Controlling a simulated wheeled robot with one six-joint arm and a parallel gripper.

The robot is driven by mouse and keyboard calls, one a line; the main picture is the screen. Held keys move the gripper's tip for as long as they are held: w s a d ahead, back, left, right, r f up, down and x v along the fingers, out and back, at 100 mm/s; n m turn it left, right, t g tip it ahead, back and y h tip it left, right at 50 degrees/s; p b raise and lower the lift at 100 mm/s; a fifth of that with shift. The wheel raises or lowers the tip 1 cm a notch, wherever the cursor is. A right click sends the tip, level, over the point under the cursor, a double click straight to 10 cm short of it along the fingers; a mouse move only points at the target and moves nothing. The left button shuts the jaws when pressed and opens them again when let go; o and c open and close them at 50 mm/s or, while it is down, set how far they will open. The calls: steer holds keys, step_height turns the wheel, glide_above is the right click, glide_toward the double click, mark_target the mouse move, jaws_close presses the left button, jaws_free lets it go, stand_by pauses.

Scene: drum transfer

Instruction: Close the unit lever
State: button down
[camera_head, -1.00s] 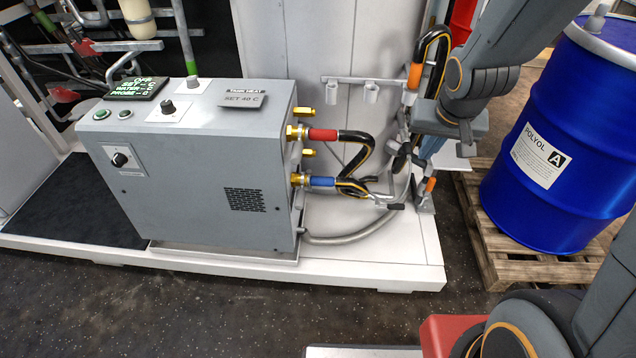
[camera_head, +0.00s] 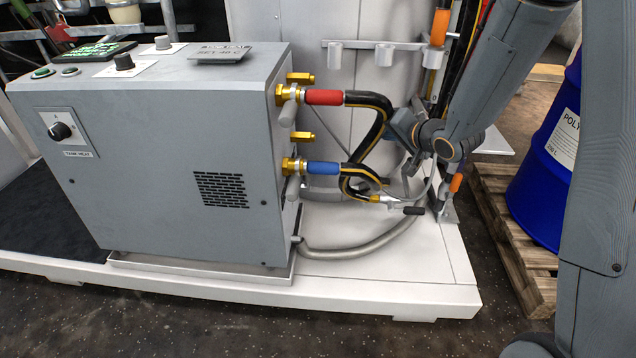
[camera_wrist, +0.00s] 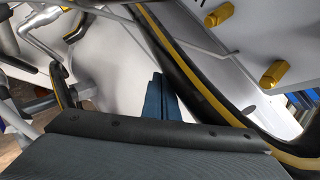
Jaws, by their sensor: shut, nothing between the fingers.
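The grey heating unit (camera_head: 150,150) has brass ports on its right side in the head view. A small grey lever (camera_head: 287,113) hangs at the port of the red-sleeved hose (camera_head: 323,97). Another grey lever (camera_head: 292,189) hangs at the port of the blue-sleeved hose (camera_head: 324,168). Which one the task names cannot be told. My gripper (camera_head: 392,124) is to the right of the ports, beside the black hose loop, apart from both levers. In the wrist view my gripper's fingers (camera_wrist: 161,88) are together and empty. Neither lever is clearly visible there.
A black-and-yellow hose (camera_wrist: 180,68) runs close beside the fingers, with brass fittings (camera_wrist: 276,72) to the right. A black-handled valve (camera_head: 413,210) sits below my gripper. A rack with cups (camera_head: 384,54) is behind. A blue drum (camera_head: 540,190) stands on a pallet (camera_head: 503,225).

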mark_target(307, 176)
steer(key=w+a+f+m+y+b, duration=0.1)
steer(key=a+f+y+b, duration=0.15)
steer(key=f+b, duration=0.25)
steer(key=w+a+f+g+y+b, duration=0.1)
steer(key=a+f+y+b, duration=0.15)
steer(key=f+b, duration=0.35)
steer(key=w+a+f+m+y+b, duration=0.1)
steer(key=a+f+y+b, duration=0.1)
steer(key=f+y+b, duration=0.25)
steer(key=f+b+x, duration=0.1)
steer(key=b+x, duration=0.5)
steer(key=x, duration=0.5)
steer(key=shift+h, duration=0.45)
steer(key=shift+s+a+f+b, duration=0.1)
steer(key=shift+s+b, duration=0.25)
steer(key=shift+s, duration=0.8)
steer(key=shift+s+a+f+b, duration=0.1)
steer(key=shift+s+b, duration=0.25)
steer(key=shift+s, duration=0.8)
steer(key=shift+a, duration=0.15)
